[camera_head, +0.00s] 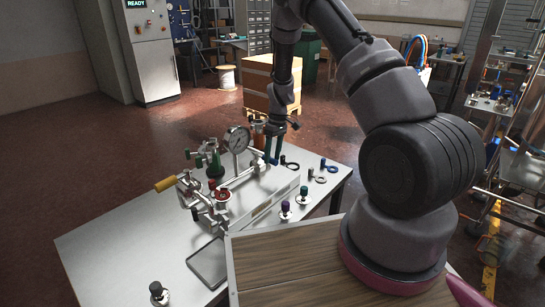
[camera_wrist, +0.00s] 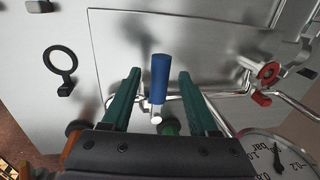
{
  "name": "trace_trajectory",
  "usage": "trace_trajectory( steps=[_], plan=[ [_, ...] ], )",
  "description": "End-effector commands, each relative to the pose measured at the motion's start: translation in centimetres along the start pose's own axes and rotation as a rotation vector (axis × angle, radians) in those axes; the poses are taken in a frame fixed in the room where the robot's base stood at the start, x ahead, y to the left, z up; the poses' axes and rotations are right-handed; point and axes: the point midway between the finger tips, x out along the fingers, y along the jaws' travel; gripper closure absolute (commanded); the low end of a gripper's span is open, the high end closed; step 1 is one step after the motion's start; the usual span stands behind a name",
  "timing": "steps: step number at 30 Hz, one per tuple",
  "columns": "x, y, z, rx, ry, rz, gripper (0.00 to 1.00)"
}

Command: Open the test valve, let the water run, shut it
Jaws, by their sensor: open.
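A metal pipe rig with valves (camera_head: 215,190) stands on the light table. A round pressure gauge (camera_head: 237,139) rises from it and shows in part at the lower right of the wrist view (camera_wrist: 275,155). My gripper (camera_head: 272,157) is over the rig's far right end, pointing down. In the wrist view its two green fingers (camera_wrist: 157,76) are open, one on each side of an upright blue handle (camera_wrist: 159,80), with gaps visible on both sides. A red valve knob (camera_wrist: 268,72) is to the right. I cannot tell which one is the test valve. No running water shows.
A yellow-tipped lever (camera_head: 165,184) sticks out at the rig's left. A dark-rimmed tray (camera_head: 206,268) is at the table's front. Purple (camera_head: 285,208) and green (camera_head: 304,193) knobbed pieces stand to the right.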

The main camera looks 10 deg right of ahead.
Motion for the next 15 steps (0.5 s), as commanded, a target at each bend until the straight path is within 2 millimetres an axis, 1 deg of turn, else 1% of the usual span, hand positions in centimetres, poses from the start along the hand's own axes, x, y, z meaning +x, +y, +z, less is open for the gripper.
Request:
trace_trajectory(
  steps=[3,10,11,12,14,15],
  plan=[
    [0.47,0.02,0.01,-0.001,0.000,0.001,0.40],
    [0.49,0.02,0.00,0.000,0.000,0.001,0.40],
    [0.49,0.02,0.00,0.000,0.000,0.001,0.47],
    [0.48,0.02,0.00,0.000,0.000,0.001,0.63],
    [0.48,0.02,0.01,0.000,0.000,0.001,0.86],
    [0.47,0.02,0.01,0.000,0.000,0.001,1.00]
  ],
)
